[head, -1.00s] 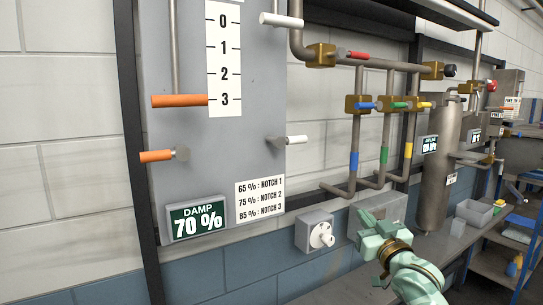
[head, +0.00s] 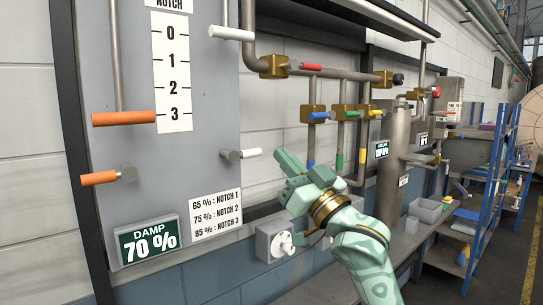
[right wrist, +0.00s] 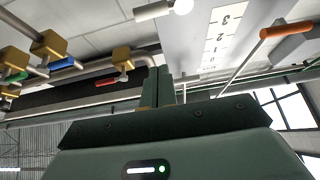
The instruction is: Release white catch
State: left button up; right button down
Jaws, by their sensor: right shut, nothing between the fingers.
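The white catch (head: 250,153) is a short white peg on a round grey pivot. It sticks out to the right near the lower right edge of the grey panel (head: 205,110) in the head view. What looks like the same catch (right wrist: 153,11) is at the top of the right wrist view. My right gripper (head: 288,162) is shut and empty, just right of and slightly below the catch in the head view. No contact can be made out. In the right wrist view its fingers (right wrist: 160,82) are together. My left gripper is not in view.
A longer white handle (head: 231,33) is higher on the panel. An orange handle (head: 124,118) is at 3 on the scale, with an orange catch (head: 100,178) below. Pipes with coloured valves are to the right. A grey box with a white knob (head: 283,242) is below my right gripper.

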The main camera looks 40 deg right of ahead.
aim_at(259, 151)
jog(key=p+x, duration=0.3)
jog(key=x, duration=0.6)
jog(key=shift+w+a+f, duration=0.1)
jog(key=shift+w+f, duration=0.15)
jog(key=shift+f, duration=0.75)
jog(key=shift+w+f, duration=0.25)
jog(key=shift+f, duration=0.8)
